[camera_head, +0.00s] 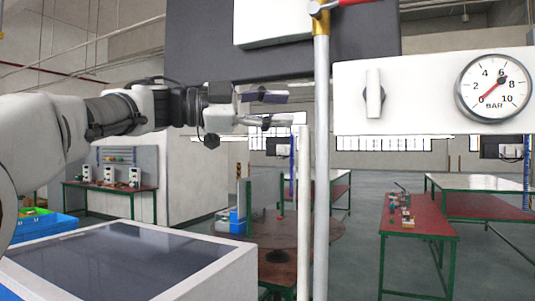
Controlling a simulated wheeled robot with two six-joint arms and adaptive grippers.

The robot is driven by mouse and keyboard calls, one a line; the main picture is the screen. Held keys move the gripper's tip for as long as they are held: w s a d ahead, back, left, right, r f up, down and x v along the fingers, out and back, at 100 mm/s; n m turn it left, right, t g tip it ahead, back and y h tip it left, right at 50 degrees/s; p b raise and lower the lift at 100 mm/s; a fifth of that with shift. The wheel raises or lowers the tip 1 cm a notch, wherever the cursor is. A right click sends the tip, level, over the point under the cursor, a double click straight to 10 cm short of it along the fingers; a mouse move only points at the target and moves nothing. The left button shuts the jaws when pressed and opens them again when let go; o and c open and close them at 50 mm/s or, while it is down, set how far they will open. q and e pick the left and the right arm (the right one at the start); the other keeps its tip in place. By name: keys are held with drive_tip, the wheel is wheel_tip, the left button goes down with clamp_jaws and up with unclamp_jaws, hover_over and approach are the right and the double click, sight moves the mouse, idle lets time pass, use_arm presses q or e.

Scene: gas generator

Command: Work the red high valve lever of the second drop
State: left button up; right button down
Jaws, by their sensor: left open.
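A red lever (352,3) shows at the top edge, on a brass-coloured valve (320,7) atop a grey vertical pipe (321,150). The lever's upper part is cut off by the frame. My left gripper (286,108) comes in from the left, below and left of the valve. Its two fingers are apart, with nothing seen between them. It points right toward the pipe, and I cannot tell whether it touches it. A shorter pale pipe (303,220) stands just left of the grey pipe. My right gripper is not in view.
A white panel (430,112) with a pressure gauge (493,86) and a grey knob (374,95) is right of the pipe. A dark panel (200,45) hangs behind my arm. A white-framed dark-topped box (130,262) is lower left. Red-topped tables (425,218) stand behind.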

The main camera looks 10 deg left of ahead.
use_arm(q)
drive_tip(key=w+a+f+n, duration=0.1)
drive_tip(key=w+f+n, duration=0.1)
drive_tip(key=w+f, duration=0.2)
wheel_tip(320, 180, down, 3)
drive_tip(key=shift+w+f+t+b, duration=0.1)
drive_tip(key=shift+w+t+b, duration=0.15)
drive_tip(key=shift+t+b, duration=0.15)
